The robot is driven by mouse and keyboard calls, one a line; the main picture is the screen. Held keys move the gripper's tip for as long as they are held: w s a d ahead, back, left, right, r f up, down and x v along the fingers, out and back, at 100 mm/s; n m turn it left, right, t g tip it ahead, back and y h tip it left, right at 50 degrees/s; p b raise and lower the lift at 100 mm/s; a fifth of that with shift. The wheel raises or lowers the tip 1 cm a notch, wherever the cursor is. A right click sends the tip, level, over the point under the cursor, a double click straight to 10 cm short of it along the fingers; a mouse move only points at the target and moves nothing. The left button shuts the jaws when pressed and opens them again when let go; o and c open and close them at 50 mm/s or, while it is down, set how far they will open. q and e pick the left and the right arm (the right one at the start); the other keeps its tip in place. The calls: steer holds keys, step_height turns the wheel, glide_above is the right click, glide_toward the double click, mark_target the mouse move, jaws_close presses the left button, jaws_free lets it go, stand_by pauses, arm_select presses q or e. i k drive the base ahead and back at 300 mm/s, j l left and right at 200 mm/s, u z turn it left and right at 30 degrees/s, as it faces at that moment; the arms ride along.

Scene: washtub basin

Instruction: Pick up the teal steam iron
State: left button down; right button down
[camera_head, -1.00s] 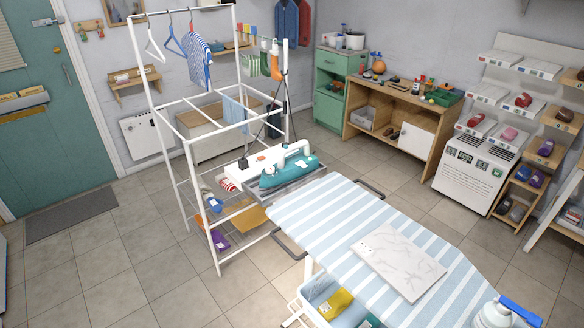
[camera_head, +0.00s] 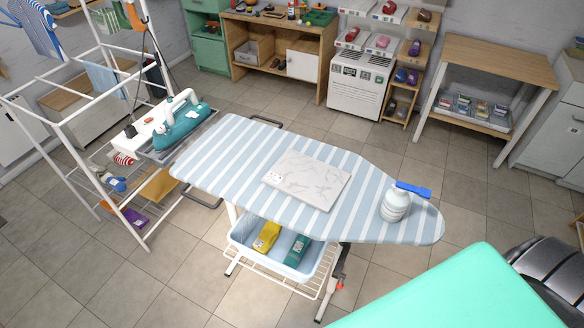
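The teal steam iron (camera_head: 182,121) has a white handle and rests on the grey iron rest at the left end of the striped ironing board (camera_head: 220,150). It lies beside a white panel on the drying rack side.
A marble-patterned slab (camera_head: 307,178) and a white spray bottle (camera_head: 396,202) are on the board. A basin (camera_head: 240,236) with yellow and teal items sits below. A white drying rack (camera_head: 70,120) stands left. Tiled floor is open in front.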

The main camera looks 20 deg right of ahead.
mark_target(178, 126)
steer(key=z, duration=0.25)
steer(key=i+j+z, duration=0.4)
steer(key=j, duration=0.2)
steer(key=i+j+z, duration=0.2)
steer(key=j, duration=0.15)
steer(key=j+z, duration=0.2)
steer(key=j, duration=0.15)
